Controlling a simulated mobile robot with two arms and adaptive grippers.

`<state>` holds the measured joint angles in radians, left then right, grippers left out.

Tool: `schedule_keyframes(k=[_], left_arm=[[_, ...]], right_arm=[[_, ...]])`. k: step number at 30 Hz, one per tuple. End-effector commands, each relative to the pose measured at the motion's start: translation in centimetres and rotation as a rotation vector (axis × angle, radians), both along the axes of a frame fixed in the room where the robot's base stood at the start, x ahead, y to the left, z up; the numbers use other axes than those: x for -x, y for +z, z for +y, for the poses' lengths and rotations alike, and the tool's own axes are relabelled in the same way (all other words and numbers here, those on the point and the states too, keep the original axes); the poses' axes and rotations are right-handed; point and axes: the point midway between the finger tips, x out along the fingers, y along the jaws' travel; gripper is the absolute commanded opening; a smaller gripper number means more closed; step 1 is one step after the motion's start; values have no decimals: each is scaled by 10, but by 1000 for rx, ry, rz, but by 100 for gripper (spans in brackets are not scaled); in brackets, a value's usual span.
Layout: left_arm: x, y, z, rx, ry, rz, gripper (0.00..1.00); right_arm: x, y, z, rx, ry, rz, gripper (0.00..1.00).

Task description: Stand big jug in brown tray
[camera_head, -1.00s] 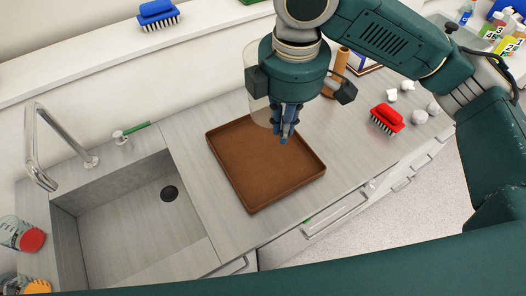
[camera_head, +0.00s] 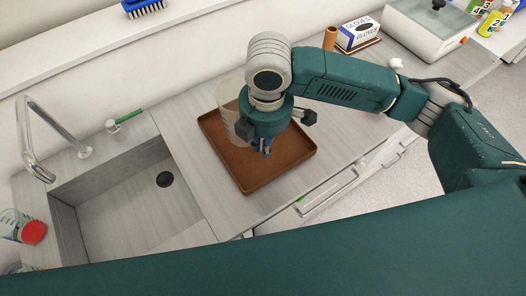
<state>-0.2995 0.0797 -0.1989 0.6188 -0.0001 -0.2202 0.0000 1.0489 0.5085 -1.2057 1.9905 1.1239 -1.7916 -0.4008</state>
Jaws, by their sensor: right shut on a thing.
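The brown tray (camera_head: 242,181) lies flat on the grey counter, right of the sink. The big jug (camera_head: 230,108), clear and see-through, is upright over the tray's back left part. Its lower end overlaps the tray floor. I cannot tell whether it touches the tray or hangs just above. My right gripper (camera_head: 266,152) points down over the tray and is shut on the jug, hiding the jug's right side. My left gripper is not in view.
The sink (camera_head: 125,200) with its tap (camera_head: 50,140) is on the left. A glove box (camera_head: 358,32) and a brown upright cylinder (camera_head: 330,38) stand behind my right arm.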

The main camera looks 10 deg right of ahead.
Motion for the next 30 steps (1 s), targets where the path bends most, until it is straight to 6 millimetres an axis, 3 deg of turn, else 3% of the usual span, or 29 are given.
schedule_keyframes(k=[5, 13, 23, 24, 27, 30], left_arm=[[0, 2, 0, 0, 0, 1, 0], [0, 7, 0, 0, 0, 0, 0], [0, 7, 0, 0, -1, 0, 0], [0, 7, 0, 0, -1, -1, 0], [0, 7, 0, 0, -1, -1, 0], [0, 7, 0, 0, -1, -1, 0]], right_arm=[[0, -11, 0, 0, -1, 0, 0], [0, -47, 0, -1, 0, 0, 0], [0, -50, 0, 0, 0, -1, 0], [0, -52, 0, 0, 0, 0, 12], [0, -51, 0, 0, 0, -1, 29], [0, -51, 0, 0, 0, -1, 29]])
